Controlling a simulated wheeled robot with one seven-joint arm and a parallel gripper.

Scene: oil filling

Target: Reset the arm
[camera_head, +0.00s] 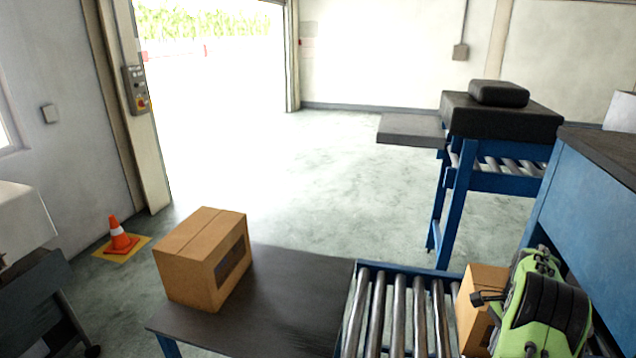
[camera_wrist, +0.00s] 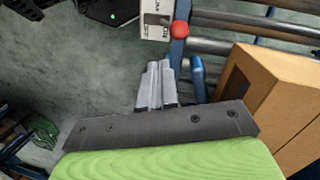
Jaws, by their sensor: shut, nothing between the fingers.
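My gripper (camera_wrist: 156,86) shows in the wrist view with its two pale fingers together and nothing between them. It points over the floor, beside the blue frame of the roller conveyor. In the head view my green and black arm is folded at the lower right, and the gripper's fingers cannot be made out there. A cardboard box (camera_head: 478,303) stands on the rollers just left of my arm. A cardboard box also shows at the right of the wrist view (camera_wrist: 271,95), apart from the fingers.
A cardboard box with a dark window (camera_head: 203,262) sits on a dark table (camera_head: 262,312) joining the roller conveyor (camera_head: 392,310). A blue stand (camera_head: 455,200) and blue cabinet (camera_head: 590,200) are at right. A red knob (camera_wrist: 179,29) is near the fingers. The floor behind is clear.

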